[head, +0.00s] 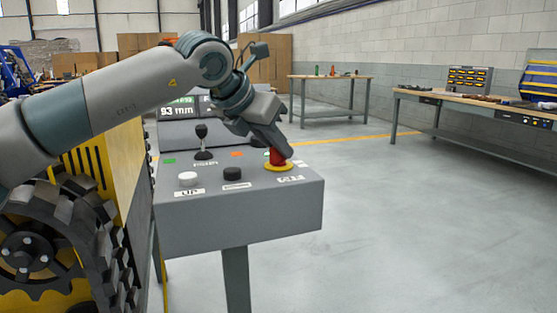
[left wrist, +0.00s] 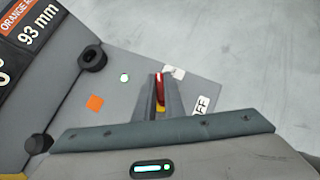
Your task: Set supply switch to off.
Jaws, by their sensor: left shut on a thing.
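The supply switch (head: 277,157) is a red handle on a round yellow base, at the right end of the grey control box (head: 240,230). My left gripper (head: 279,150) reaches down over it from the upper left, jaws shut on the red handle. In the left wrist view the red handle (left wrist: 160,88) stands between the two fingers of my left gripper (left wrist: 161,86). An OFF label (head: 290,179) lies at the base's front edge; it is partly covered in the left wrist view (left wrist: 202,106). The fingers hide part of the handle, so its exact setting cannot be told.
The box also bears a black lever (head: 201,140), a white button (head: 188,178) marked UP and a black knob (head: 232,173). A display (head: 180,108) behind reads 93 mm. A yellow tracked machine (head: 95,190) stands at left. The floor at right is clear, with workbenches beyond.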

